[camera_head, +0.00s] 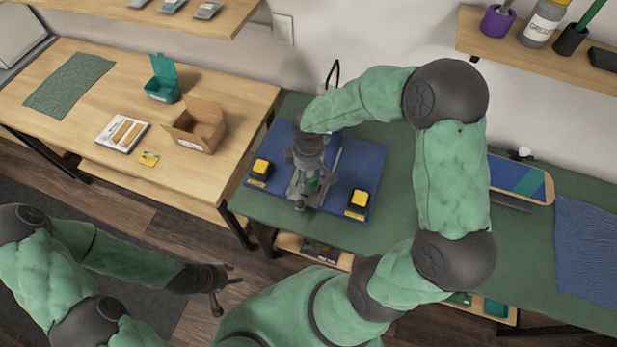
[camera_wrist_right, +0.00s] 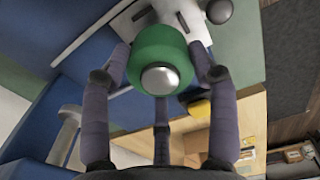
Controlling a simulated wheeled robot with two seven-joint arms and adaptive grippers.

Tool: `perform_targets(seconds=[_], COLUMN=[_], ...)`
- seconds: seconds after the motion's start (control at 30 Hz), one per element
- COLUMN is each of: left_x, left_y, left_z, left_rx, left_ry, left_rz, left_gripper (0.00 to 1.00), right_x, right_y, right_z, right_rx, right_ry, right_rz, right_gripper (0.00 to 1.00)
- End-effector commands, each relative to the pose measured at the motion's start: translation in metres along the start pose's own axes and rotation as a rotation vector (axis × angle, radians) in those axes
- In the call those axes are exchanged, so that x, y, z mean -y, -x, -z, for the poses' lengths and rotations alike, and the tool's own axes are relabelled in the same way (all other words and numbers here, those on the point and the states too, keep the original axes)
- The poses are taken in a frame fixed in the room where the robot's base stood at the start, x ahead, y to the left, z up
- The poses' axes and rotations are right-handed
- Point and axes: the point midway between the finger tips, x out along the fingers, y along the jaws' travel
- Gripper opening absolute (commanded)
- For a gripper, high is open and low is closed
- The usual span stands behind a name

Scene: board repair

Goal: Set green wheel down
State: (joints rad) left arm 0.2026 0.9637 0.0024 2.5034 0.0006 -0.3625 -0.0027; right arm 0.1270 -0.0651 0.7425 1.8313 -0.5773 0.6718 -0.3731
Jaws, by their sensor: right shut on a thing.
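The green wheel (camera_wrist_right: 155,50), with a grey round hub (camera_wrist_right: 160,78), sits between the fingers of my right gripper (camera_wrist_right: 160,85) in the wrist view. The gripper is shut on it. In the head view the right gripper (camera_head: 310,170) points down over the blue mat (camera_head: 343,160), and a bit of the green wheel (camera_head: 312,180) shows below its fingers. A grey metal piece (camera_head: 300,196) lies close beneath; I cannot tell whether the wheel touches it. My left gripper (camera_head: 226,292) is open and empty, low in front of the benches.
Yellow-topped blocks stand on the mat's left (camera_head: 261,168) and right (camera_head: 358,199). A board (camera_head: 525,180) lies on the green bench to the right. The wooden bench at left holds an open cardboard box (camera_head: 198,128) and a teal box (camera_head: 162,82). A shelf (camera_head: 520,58) overhangs the right.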

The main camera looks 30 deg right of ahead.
Motion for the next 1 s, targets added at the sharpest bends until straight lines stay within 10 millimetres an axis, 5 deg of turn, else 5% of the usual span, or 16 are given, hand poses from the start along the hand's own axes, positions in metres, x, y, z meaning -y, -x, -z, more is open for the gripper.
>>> perform_targets(seconds=[0.2, 0.63, 0.67, 0.73, 1.0], left_x=[0.005, 0.006, 0.006, 0.006, 0.006], left_y=[-0.015, -0.017, -0.017, -0.016, -0.016], left_z=[0.001, 0.001, 0.001, 0.001, 0.001], left_rx=[0.000, 0.000, 0.000, 0.000, 0.000], left_ry=[0.000, 0.000, 0.000, 0.000, 0.000], left_rz=[0.000, 0.000, 0.000, 0.000, 0.000], left_gripper=[0.40, 0.40, 0.40, 0.40, 0.40], right_x=[-0.002, -0.002, -0.002, -0.002, -0.002], right_y=[-0.032, -0.037, -0.038, -0.037, -0.037], right_z=[0.001, 0.001, 0.001, 0.001, 0.001], right_rx=[0.001, 0.000, 0.000, 0.000, 0.000], right_ry=[0.002, 0.000, 0.001, 0.001, 0.000], right_rz=[0.001, 0.000, 0.000, 0.000, 0.000], right_gripper=[0.21, 0.21, 0.63, 0.82, 0.84])
